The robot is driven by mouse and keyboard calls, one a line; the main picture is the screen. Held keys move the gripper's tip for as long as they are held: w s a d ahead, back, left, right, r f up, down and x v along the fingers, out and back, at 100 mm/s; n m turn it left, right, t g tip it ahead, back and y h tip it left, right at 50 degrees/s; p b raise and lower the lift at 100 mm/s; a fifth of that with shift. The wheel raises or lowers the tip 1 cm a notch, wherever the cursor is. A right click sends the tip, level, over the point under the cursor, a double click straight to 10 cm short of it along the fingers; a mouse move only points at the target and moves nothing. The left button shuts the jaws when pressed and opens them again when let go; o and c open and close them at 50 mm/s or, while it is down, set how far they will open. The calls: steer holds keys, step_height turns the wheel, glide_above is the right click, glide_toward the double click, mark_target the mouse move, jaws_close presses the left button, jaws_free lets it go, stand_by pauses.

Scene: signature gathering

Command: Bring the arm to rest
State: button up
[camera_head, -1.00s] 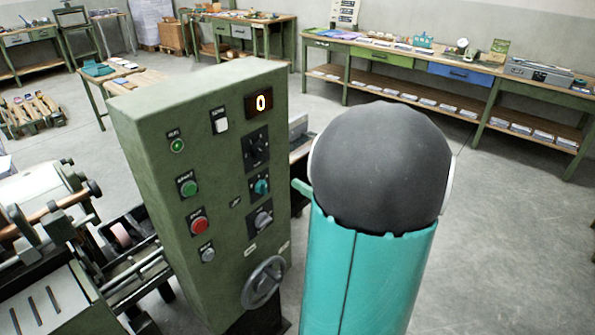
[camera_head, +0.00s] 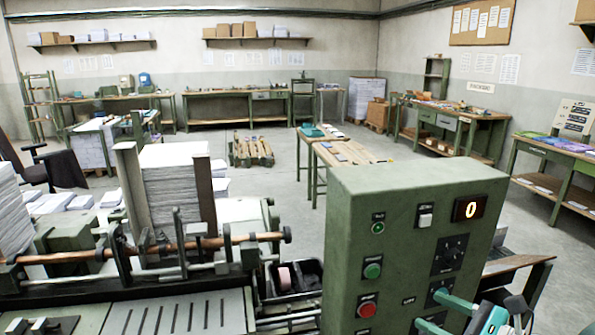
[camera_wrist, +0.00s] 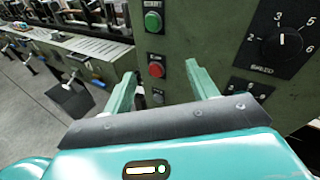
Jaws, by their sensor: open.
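My gripper (camera_head: 432,311) shows at the lower right in the head view, in front of the lower part of the green control cabinet (camera_head: 365,215). In the wrist view my gripper (camera_wrist: 160,78) is open, its two green fingers apart with nothing between them. The fingers point at the cabinet's face, beside a red button (camera_wrist: 156,71) and below a green button (camera_wrist: 153,21). I cannot tell whether a fingertip touches the panel. Most of my arm is out of the head view.
A numbered dial (camera_wrist: 282,43) sits right of the fingers. A press with a copper-coloured bar (camera_head: 150,247) and paper stacks stands left of the cabinet. A table (camera_head: 345,152) and benches stand behind. Open floor (camera_head: 400,148) lies beyond the cabinet.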

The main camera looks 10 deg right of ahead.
steer(key=s+a+n+g+h, duration=0.3)
steer(key=a+n, duration=0.6)
steer(key=n, duration=0.5)
steer(key=s+a+n+g+h, duration=0.4)
steer(key=a+n, duration=0.6)
steer(key=n, duration=0.3)
steer(key=shift+a+r+n+g+h, duration=0.2)
steer(key=shift+n+g+h, duration=0.3)
steer(key=shift+g, duration=0.4)
steer(key=shift+c, duration=0.5)
